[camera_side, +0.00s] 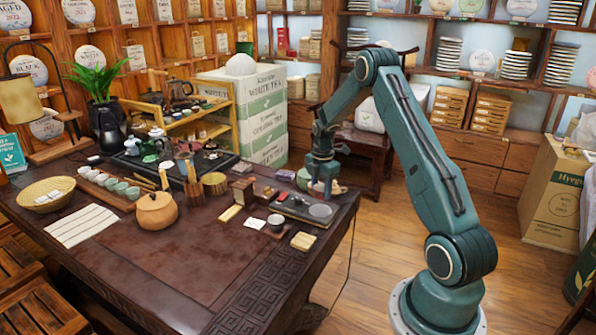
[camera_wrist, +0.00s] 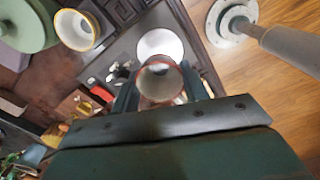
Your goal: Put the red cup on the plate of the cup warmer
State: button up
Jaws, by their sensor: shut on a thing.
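The red cup (camera_wrist: 160,88) sits between the two fingers of my gripper (camera_wrist: 160,92) in the wrist view, with its reddish rim and pale inside showing. My gripper is shut on it. In the side view my gripper (camera_side: 322,187) hangs near the right end of the table, and the cup is too small and covered to make out clearly. The cup warmer is a dark slab (camera_side: 292,203) with a pale round plate (camera_side: 320,211), which also shows in the wrist view (camera_wrist: 160,42). The cup overlaps the plate's edge there; I cannot tell its height above it.
The table's right edge is close, with wooden floor (camera_side: 400,230) beyond.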

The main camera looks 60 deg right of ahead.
aim_at(321, 199)
jog(key=shift+f, duration=0.2)
jog(key=shift+f, duration=2)
jog(key=shift+f, duration=0.1)
jog(key=o, duration=1)
notch_tip(321, 199, up, 12)
jog(key=shift+r, duration=0.15)
